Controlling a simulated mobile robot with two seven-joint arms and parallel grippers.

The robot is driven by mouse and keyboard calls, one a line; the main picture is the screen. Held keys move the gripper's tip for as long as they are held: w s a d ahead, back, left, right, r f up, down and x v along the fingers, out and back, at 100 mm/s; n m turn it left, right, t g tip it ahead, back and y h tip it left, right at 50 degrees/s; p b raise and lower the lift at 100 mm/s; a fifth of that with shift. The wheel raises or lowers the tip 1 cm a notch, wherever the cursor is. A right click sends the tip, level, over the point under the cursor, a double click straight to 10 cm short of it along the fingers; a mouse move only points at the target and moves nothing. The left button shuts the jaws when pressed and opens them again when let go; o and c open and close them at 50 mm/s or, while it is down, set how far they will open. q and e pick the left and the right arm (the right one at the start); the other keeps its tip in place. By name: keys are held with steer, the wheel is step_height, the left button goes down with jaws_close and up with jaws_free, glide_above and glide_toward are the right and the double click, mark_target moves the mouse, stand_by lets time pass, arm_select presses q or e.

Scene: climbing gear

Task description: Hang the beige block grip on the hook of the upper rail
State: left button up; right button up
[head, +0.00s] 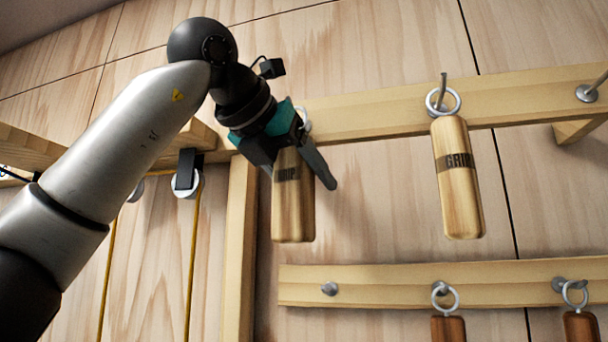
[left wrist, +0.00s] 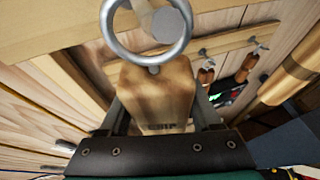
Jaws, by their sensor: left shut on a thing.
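The beige block grip (head: 293,215), a pale wooden block marked GRIP, is upright at the left part of the upper rail (head: 380,118). My left gripper (head: 298,162) is shut on its upper part. In the left wrist view the block (left wrist: 158,95) sits between the fingers, and its metal ring (left wrist: 112,22) stands up from its top. A grey hook end (left wrist: 168,25) shows within the ring's outline; I cannot tell whether the ring is around the hook or in front of it. In the head view my gripper mostly hides the ring and hook. My right gripper is not in view.
A similar block grip (head: 458,190) hangs from the upper rail to the right. A bare hook (head: 588,93) is farther right. The lower rail (head: 390,285) has a bare peg (head: 329,289) and two brown grips hanging. Yellow cords hang at left.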

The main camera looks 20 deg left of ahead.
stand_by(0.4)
arm_select(q)
steer(key=o, duration=1.6)
steer(key=shift+s, duration=0.1)
steer(key=shift+s+a+r, duration=0.15)
steer(key=shift+s+r, duration=0.05)
steer(key=shift+s, duration=0.1)
steer(key=b+v, duration=0.2)
steer(key=v, duration=1.2)
steer(key=shift+s, duration=0.25)
